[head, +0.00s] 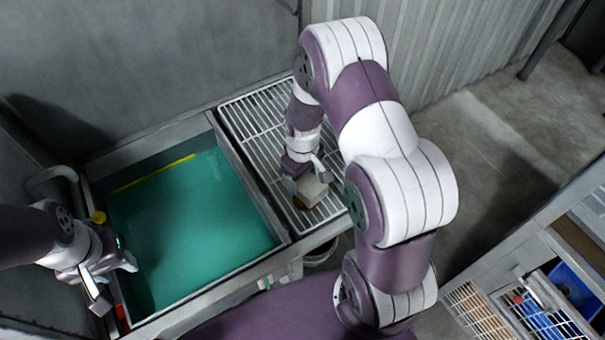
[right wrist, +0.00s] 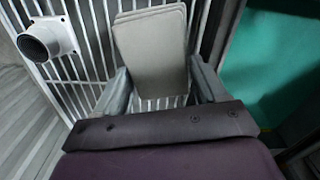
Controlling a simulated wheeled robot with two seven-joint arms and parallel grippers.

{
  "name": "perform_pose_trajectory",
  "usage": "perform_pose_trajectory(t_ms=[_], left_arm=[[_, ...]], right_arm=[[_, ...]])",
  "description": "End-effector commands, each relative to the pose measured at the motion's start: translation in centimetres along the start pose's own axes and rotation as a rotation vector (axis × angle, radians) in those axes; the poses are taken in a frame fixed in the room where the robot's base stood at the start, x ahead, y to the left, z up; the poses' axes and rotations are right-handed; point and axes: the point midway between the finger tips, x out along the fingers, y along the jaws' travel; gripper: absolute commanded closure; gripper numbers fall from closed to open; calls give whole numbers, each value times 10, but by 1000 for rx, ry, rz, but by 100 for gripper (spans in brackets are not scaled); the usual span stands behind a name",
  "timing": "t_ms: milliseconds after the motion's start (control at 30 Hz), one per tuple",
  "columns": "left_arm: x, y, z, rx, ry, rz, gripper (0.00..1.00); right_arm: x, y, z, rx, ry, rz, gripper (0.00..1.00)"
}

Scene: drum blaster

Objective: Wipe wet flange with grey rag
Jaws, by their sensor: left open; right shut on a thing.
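My right gripper (head: 309,183) is shut on the grey rag (head: 313,191), a flat folded pad, over the white wire rack (head: 253,118). In the right wrist view the rag (right wrist: 150,45) stands out between the two fingers of the gripper (right wrist: 162,84). A pale square flange with a dark round opening (right wrist: 48,38) is at the upper left there, apart from the rag. Whether it is wet cannot be told. I cannot make out the flange in the head view; my right arm covers part of the rack. My left gripper (head: 115,283) is open and empty at the basin's left edge.
A basin of green liquid (head: 190,225) with a metal rim lies left of the rack. A yellow strip (head: 153,173) runs along its far side. Grey walls stand behind. A shelf with a blue bin (head: 574,289) is at the lower right.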

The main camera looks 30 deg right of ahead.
Motion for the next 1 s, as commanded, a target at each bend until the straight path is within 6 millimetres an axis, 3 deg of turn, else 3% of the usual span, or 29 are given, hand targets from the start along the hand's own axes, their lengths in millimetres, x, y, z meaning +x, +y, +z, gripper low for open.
perform_pose_trajectory(t_ms=[33, 133, 1000], left_arm=[[11, 0, 1, 0, 0, 0, 57], [16, 0, 2, 0, 0, 0, 57], [19, 0, 2, 0, 1, 0, 57]], right_arm=[[12, 0, 0, 0, 0, 0, 53], [18, 0, 0, 1, 0, 0, 53], [24, 0, 0, 1, 0, 0, 53]])
